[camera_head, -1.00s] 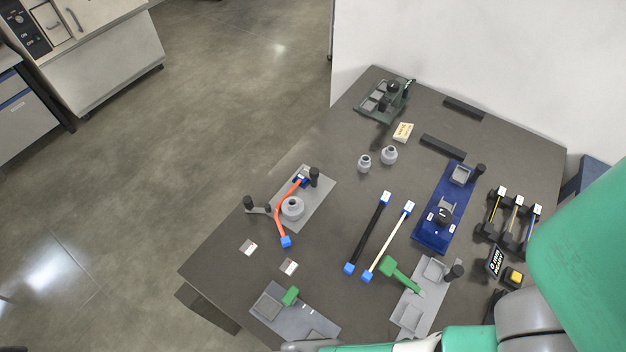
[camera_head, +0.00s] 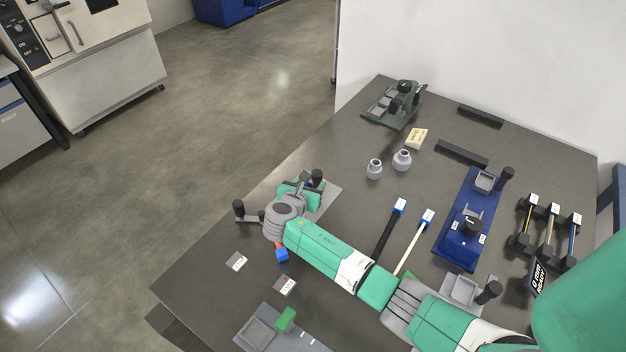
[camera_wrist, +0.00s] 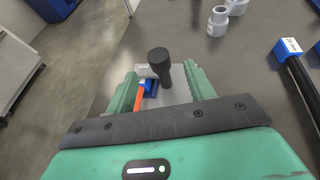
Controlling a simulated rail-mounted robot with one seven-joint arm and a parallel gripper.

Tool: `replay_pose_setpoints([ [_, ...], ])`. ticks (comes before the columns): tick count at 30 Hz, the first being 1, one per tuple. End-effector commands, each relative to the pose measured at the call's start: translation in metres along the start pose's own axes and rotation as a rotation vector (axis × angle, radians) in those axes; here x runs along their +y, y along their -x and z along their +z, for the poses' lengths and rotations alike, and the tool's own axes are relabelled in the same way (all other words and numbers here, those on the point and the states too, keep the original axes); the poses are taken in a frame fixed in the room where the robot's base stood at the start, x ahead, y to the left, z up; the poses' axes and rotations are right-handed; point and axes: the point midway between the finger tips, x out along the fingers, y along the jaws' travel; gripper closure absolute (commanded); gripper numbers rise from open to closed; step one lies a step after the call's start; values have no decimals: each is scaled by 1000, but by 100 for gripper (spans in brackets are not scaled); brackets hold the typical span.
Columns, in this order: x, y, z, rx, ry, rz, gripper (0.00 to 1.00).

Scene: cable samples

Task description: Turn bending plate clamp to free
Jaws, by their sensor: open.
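The grey bending plate (camera_head: 328,197) lies at the left of the table, mostly hidden by my arm. Its black clamp knob (camera_head: 317,176) stands upright at its far end. My gripper (camera_head: 300,190) is over the plate. In the wrist view the black knob (camera_wrist: 160,62) shows between the open green fingers of my gripper (camera_wrist: 162,75), with room on both sides; contact is not visible. A blue cable end (camera_wrist: 150,87) and part of the orange cable (camera_wrist: 138,99) lie beside the knob's base. A black-knobbed lever (camera_head: 239,207) sticks out left of the plate.
Black (camera_head: 385,234) and white (camera_head: 413,243) cables lie right of the plate. Two grey cylinders (camera_head: 401,160) stand beyond them. A blue fixture (camera_head: 482,205) is farther right. A grey plate with a green handle (camera_head: 285,319) is at the front. The table's left edge is close to my gripper.

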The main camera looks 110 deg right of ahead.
Motion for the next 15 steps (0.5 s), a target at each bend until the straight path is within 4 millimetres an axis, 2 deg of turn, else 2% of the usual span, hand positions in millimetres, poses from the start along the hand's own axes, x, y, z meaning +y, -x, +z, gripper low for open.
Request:
replay_pose_setpoints([
  [5,1,-12,-1,-2,0,2,47],
  [12,2,-57,-2,-2,-2,3,47],
  [15,2,-70,-1,-1,-3,3,47],
])
